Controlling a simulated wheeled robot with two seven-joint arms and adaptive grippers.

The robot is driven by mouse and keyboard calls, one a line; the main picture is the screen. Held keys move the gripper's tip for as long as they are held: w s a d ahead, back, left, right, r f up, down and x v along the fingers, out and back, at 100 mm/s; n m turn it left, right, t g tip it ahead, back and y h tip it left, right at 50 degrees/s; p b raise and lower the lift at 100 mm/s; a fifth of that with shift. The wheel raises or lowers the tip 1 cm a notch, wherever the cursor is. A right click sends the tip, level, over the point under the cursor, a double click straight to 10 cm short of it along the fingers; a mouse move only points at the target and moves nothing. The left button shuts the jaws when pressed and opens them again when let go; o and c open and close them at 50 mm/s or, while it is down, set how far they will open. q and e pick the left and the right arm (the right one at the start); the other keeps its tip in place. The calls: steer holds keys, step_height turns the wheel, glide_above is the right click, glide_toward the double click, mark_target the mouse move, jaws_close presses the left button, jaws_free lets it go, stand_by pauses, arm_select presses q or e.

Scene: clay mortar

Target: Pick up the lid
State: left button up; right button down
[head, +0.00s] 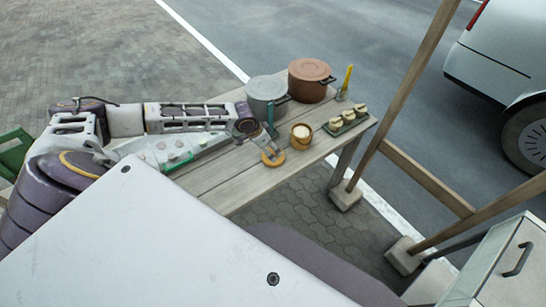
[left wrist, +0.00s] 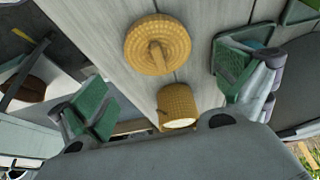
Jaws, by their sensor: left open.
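The woven tan lid (head: 273,158) lies on the wooden table near its front edge. In the left wrist view the lid (left wrist: 157,44) shows its round top and raised handle, beyond the gap between my fingers. The woven basket (head: 301,137) with pale contents stands right of the lid. It also shows in the left wrist view (left wrist: 177,105), near the palm. My left gripper (head: 268,139) is at the lid in the head view and partly covers it. In the left wrist view its green-padded fingers (left wrist: 163,88) are spread wide with nothing gripped. My right gripper is not seen.
A grey pot (head: 266,92) and a brown lidded pot (head: 309,79) stand at the back of the table. A tray with several small pale items (head: 347,121) is at the right end. Wooden posts (head: 405,90) stand beyond the table's right end.

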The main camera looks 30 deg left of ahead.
mark_target(273, 153)
arm_select(q)
steer(key=shift+x, duration=0.75)
steer(key=shift+x, duration=2.6)
steer(key=c, duration=0.6)
